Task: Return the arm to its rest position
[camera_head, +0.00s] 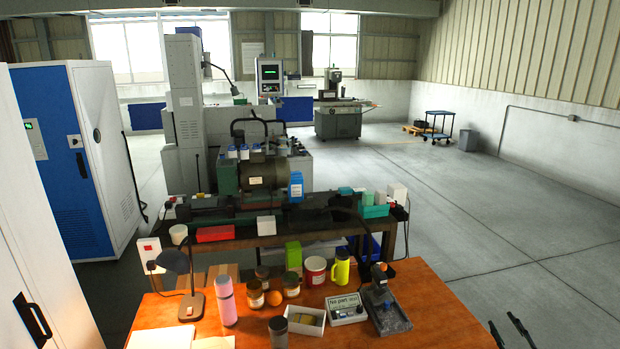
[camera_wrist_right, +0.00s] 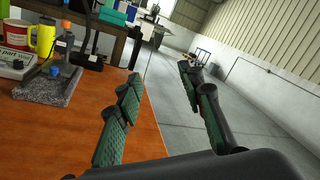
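My right gripper (camera_head: 505,322) shows only by its dark fingertips at the bottom right of the head view, just off the right edge of the wooden table (camera_head: 440,305). In the right wrist view my right gripper (camera_wrist_right: 158,82) has its two green-padded fingers wide apart, with nothing between them. One finger shows over the table edge, the other over the grey floor. My left gripper is not in view in either picture.
The table holds a pink bottle (camera_head: 227,301), a desk lamp (camera_head: 187,280), jars, a white box (camera_head: 305,318), a labelled device (camera_head: 346,309) and a small stand on a stone base (camera_head: 388,310). A machine bench stands behind. The floor (camera_head: 500,230) at right is clear.

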